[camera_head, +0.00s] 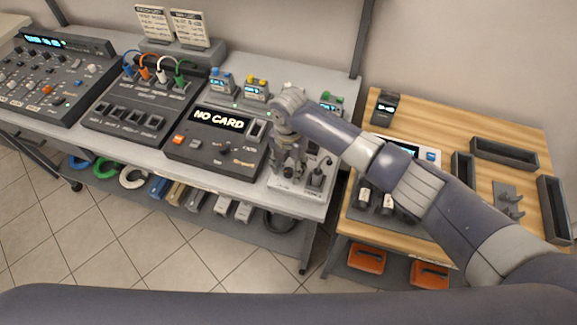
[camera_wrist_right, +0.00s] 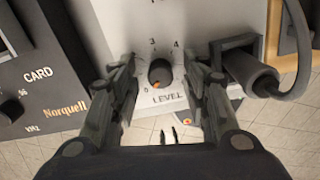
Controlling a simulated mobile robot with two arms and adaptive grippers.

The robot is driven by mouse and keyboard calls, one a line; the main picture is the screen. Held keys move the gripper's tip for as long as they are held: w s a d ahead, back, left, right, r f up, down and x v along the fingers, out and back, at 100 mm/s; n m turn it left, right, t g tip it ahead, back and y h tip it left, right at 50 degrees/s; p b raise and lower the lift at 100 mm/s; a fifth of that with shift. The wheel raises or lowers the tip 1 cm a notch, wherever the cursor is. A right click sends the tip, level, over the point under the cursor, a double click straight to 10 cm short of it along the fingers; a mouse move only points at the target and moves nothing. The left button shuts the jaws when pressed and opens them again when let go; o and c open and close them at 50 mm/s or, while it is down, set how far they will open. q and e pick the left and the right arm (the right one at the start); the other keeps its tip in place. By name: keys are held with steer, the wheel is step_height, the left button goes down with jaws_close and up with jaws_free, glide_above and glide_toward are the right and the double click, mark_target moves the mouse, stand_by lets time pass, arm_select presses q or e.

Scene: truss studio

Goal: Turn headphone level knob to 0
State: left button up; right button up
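The headphone level knob (camera_wrist_right: 160,73) is a small dark round knob on a pale panel (camera_wrist_right: 172,22), above the word LEVEL in the right wrist view. Its orange mark points down and slightly left, near a small label that looks like 0. Labels 3 and 4 show above it. My right gripper (camera_wrist_right: 161,70) is open, its fingers either side of the knob with visible gaps. In the head view my right gripper (camera_head: 287,166) points down over the pale unit (camera_head: 309,196) at the desk's right end, largely hiding the knob. My left gripper is not in view.
A dark plug with a cable (camera_wrist_right: 250,70) stands right of the right finger, very close to it. The NO CARD recorder (camera_head: 212,148) sits to the left. A wooden table (camera_head: 445,125) with trays stands to the right.

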mark_target(289, 170)
steer(key=shift+r, duration=0.25)
step_height(289, 170, up, 12)
steer(key=shift+f, duration=0.25)
stand_by(0.5)
